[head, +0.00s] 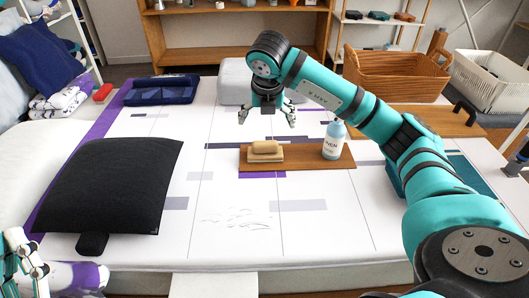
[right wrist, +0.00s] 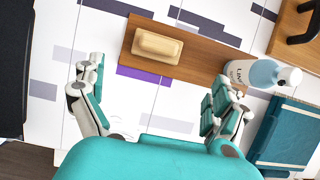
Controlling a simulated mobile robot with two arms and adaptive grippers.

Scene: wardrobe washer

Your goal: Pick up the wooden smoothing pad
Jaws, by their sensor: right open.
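The wooden smoothing pad (head: 265,149) is a pale tan block lying on a brown wooden board (head: 310,162) on the bed. In the right wrist view the pad (right wrist: 158,45) lies flat, beyond the fingertips and roughly between their lines. My right gripper (head: 267,116) is open and empty, pointing down above and behind the pad, apart from it. Its two spread fingers also show in the right wrist view (right wrist: 157,82). My left gripper (head: 24,262) shows only partly at the lower left edge; its finger opening is unclear.
A white-and-blue bottle (head: 334,140) stands on the board, right of the pad. A black cushion (head: 110,183) lies to the left. A dark blue tray (head: 161,90), a wicker basket (head: 396,76) and a white basket (head: 491,82) are farther back.

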